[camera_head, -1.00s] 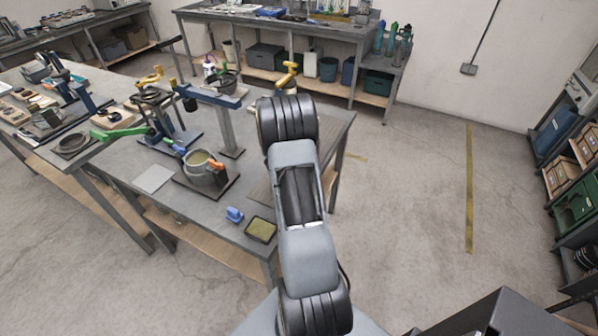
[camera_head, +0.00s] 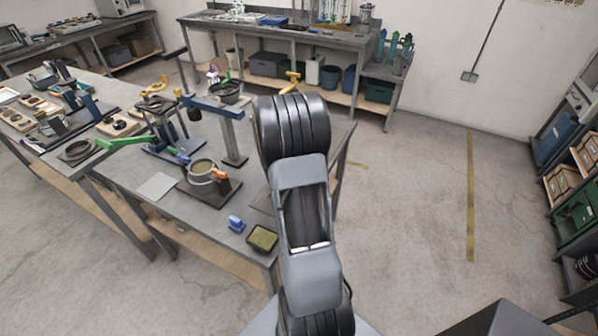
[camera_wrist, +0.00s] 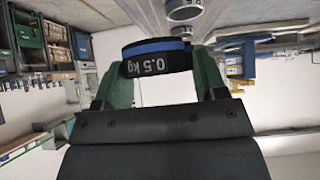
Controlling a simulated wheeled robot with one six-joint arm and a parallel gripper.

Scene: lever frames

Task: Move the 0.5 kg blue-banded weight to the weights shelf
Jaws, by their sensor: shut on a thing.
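The blue-banded weight (camera_wrist: 155,48) is marked "0.5 kg" and its label reads upside down in the wrist view. My gripper (camera_wrist: 161,68) is shut on it, with a green finger on each side. In the head view my arm reaches away over the right end of the bench, and my gripper and the weight are hidden there. Which shelf is the weights shelf I cannot tell for sure. A shelf unit (camera_head: 561,205) at the right edge of the head view holds boxes and some dark round things low down.
A back bench (camera_head: 290,33) stands by the wall. The floor (camera_head: 420,190) between bench and shelf unit is clear.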

